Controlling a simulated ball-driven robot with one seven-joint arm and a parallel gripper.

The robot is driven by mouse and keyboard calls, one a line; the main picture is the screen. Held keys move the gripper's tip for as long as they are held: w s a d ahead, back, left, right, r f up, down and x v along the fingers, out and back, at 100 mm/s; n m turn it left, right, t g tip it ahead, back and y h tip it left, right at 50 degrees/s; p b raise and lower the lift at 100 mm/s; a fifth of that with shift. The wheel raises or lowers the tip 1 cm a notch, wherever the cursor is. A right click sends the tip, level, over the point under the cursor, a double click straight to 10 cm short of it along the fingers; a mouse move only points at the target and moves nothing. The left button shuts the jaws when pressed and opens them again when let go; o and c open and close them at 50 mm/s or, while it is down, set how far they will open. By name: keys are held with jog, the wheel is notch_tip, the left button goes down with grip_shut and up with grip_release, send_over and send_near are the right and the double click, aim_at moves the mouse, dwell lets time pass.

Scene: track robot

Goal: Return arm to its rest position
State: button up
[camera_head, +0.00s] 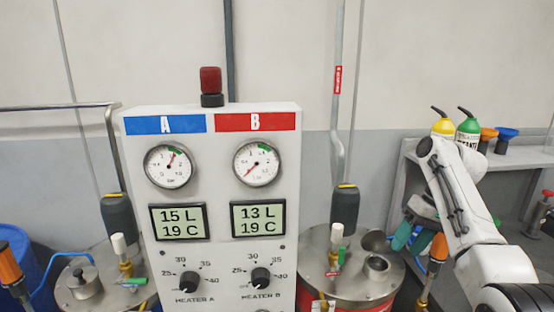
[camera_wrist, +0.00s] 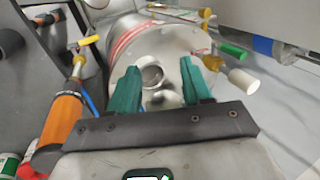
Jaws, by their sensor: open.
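My white arm (camera_head: 462,205) reaches in from the right in the head view, bent with its elbow up. My gripper (camera_head: 408,240) hangs partly behind the arm, with teal fingers beside the right drum. In the wrist view my gripper (camera_wrist: 160,82) has its two green fingers apart, with nothing between them. Behind the fingers is the drum lid (camera_wrist: 178,70) with its round opening and a small metal cap. The fingers look apart from the lid, but the exact distance cannot be told.
A control panel (camera_head: 219,220) with gauges A and B stands in the middle. The right drum (camera_head: 345,265) carries a pump and valve fittings. An orange-handled tool (camera_head: 435,255) stands near the arm. A grey shelf (camera_head: 520,157) holds yellow and green bottles (camera_head: 467,127). A blue barrel (camera_head: 22,260) is at left.

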jog(key=s+a+f+h, duration=0.1)
jog(key=s+f, duration=0.2)
jog(key=f, duration=0.6)
jog(key=s+a+f, duration=0.2)
jog(key=s+f, duration=0.2)
jog(key=f, duration=0.5)
jog(key=s+a+f+m+h+b, duration=0.1)
jog(key=s+a+f, duration=0.1)
jog(key=s+f, duration=0.85)
jog(key=s+d+f+m+t+h+b, duration=0.1)
jog(key=s+h, duration=0.1)
jog(key=s, duration=2.6)
jog(key=shift+s+d+f+h, duration=0.15)
jog(key=shift+s+d+h, duration=0.15)
jog(key=shift+d+h, duration=0.1)
